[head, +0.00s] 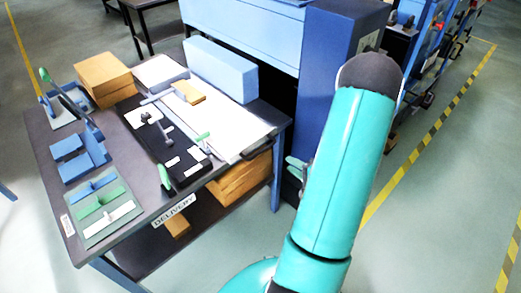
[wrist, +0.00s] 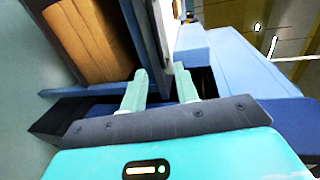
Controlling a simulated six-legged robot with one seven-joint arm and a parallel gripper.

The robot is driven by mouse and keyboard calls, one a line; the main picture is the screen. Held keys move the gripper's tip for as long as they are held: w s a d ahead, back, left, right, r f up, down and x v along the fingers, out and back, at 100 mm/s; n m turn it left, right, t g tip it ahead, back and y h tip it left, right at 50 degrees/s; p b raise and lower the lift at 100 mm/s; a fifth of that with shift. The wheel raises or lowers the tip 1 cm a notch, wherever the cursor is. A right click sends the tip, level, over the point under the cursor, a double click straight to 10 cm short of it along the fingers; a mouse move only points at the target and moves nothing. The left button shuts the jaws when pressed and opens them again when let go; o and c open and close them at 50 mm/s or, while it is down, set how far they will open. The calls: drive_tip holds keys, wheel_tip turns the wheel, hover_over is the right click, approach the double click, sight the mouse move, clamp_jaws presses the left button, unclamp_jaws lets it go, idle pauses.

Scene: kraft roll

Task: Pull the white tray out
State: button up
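The white tray (head: 232,122) is a long, flat white panel lying on the dark table (head: 52,150), with its right end near the table's right edge. Part of a white surface, likely this tray, shows at the top of the wrist view (wrist: 190,38). My gripper (wrist: 161,88) is open, with its two pale green fingers apart beside the table's right end. The table's edge shows just beyond the gap between the fingers. I see nothing held, and I cannot tell whether a finger touches the edge. In the head view my arm hides most of the gripper.
A light blue box (head: 221,69), a tan block (head: 189,92) and a black board with green-handled parts (head: 168,150) lie on or by the tray. Cardboard boxes (head: 240,180) sit below the tabletop. A dark blue cabinet (head: 335,50) stands close behind my arm. Floor at right is open.

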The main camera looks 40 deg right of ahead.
approach(264, 148)
drive_tip(key=w+f, duration=0.1)
drive_tip(key=w, duration=0.1)
drive_tip(key=shift+w+a+f, duration=0.1)
drive_tip(key=shift+w+f, duration=0.2)
drive_tip(key=shift+w, duration=1.05)
drive_tip(key=shift+w+d+f, duration=0.1)
drive_tip(key=shift+w+f, duration=0.15)
drive_tip(key=shift+w, duration=1.1)
drive_tip(key=shift+w+a+f, duration=0.1)
drive_tip(key=shift+w+f, duration=0.2)
drive_tip(key=shift+w, duration=1.05)
drive_tip(key=shift+s+r, duration=0.1)
drive_tip(key=shift+s, duration=0.05)
drive_tip(key=shift+c, duration=1.2)
clamp_jaws()
